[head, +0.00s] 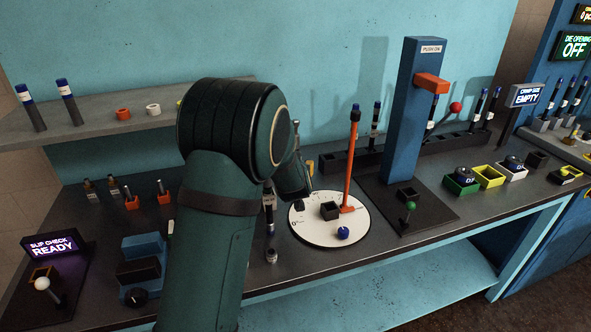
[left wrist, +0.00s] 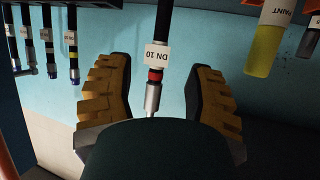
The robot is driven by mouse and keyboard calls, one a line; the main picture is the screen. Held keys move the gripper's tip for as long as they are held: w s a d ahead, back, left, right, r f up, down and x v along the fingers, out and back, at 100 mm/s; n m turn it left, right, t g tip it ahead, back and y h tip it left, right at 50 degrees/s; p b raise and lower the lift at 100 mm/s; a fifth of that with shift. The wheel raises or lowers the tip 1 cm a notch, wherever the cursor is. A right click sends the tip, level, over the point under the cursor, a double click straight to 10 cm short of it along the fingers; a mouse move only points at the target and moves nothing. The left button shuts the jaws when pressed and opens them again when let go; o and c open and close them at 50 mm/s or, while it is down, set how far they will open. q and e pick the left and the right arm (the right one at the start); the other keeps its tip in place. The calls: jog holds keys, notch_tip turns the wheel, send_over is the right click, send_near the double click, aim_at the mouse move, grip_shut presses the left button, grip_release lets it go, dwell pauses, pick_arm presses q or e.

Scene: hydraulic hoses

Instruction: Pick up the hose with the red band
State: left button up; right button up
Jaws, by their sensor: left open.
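The hose with the red band (left wrist: 155,76) shows in the left wrist view as a dark hose with a white DN 10 label and a metal end fitting. It lines up with the gap between the yellow-brown fingers of my left gripper (left wrist: 158,85). The fingers are open, with clear space on both sides of the hose; I cannot tell how deep it sits between them. The dark gripper body hides the end of the fitting. In the head view my left arm covers much of the middle, and the gripper's fingers are not clear there. My right gripper is not in view.
In the left wrist view, several other hoses (left wrist: 73,45) are at the left and a yellow labelled cylinder (left wrist: 264,45) is at the right. In the head view, a white round dial (head: 318,232), a blue post (head: 413,120) and a shelf (head: 125,125) stand around my arm.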

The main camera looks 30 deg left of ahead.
pick_arm(q)
jog(key=b+x, duration=0.1)
jog(key=x, duration=0.6)
jog(key=shift+w+a, duration=0.1)
jog(key=shift+w, duration=0.1)
jog(key=shift+r, duration=0.1)
grip_shut()
